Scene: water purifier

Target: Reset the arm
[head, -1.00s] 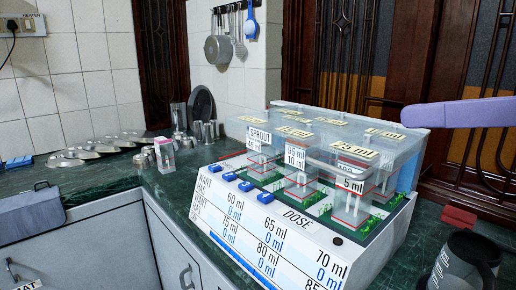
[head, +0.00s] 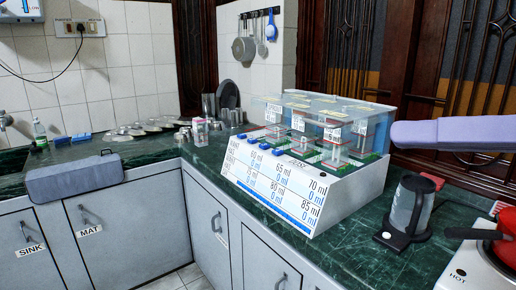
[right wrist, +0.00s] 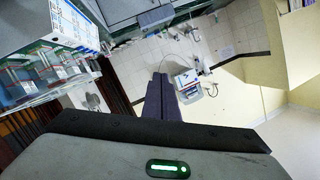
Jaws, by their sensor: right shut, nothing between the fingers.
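My right gripper (head: 400,134) shows in the head view as a lavender bar coming in from the right edge, in the air beside the water purifier (head: 290,195). In the right wrist view its two dark purple fingers (right wrist: 160,97) are together, with nothing seen between them. The purifier is a white box with a printed dose panel, blue front tabs and clear compartments on top. It also shows in the right wrist view (right wrist: 72,22), at the upper left. The gripper is apart from it. My left gripper is in neither current view.
A dark kettle (head: 407,210) stands on the green counter (head: 345,240) right of the purifier, near a red pan (head: 505,245) on a stove. A grey-blue box (head: 75,180) sits at the left. Metal dishes (head: 135,130) and a clear container (head: 200,132) are behind.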

